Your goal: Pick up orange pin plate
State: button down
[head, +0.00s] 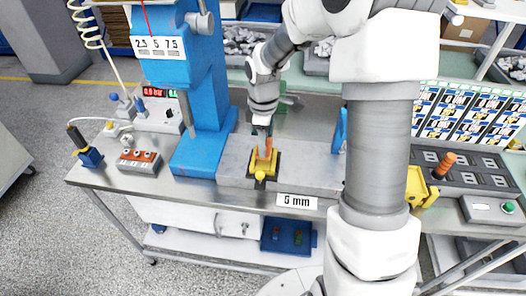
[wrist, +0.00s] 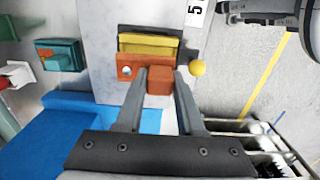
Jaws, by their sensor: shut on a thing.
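The orange pin plate (head: 268,146) stands at the yellow fixture (head: 272,166) on the grey block of the bench. In the wrist view the plate (wrist: 128,67) shows a small hole at its left and a raised orange block between my fingers. My gripper (head: 264,131) points down from above. In the wrist view my gripper (wrist: 161,75) is shut on that orange block. The yellow fixture (wrist: 148,44) lies right behind the plate there; I cannot tell whether the plate is clear of it. A yellow ball knob (wrist: 197,68) sits to the right.
A blue press (head: 205,95) stands close to the left of my gripper. A box with orange-red buttons (head: 140,160) is at the left bench edge. A blue upright part (head: 339,130) and a dark panel with an orange handle (head: 446,165) are to the right.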

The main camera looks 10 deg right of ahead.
jog(key=s+d+r, duration=0.4)
jog(key=s+r, duration=0.2)
jog(key=s, duration=0.4)
jog(key=shift+s+r, duration=0.3)
jog(key=shift+s, duration=0.1)
jog(key=shift+d, duration=0.15)
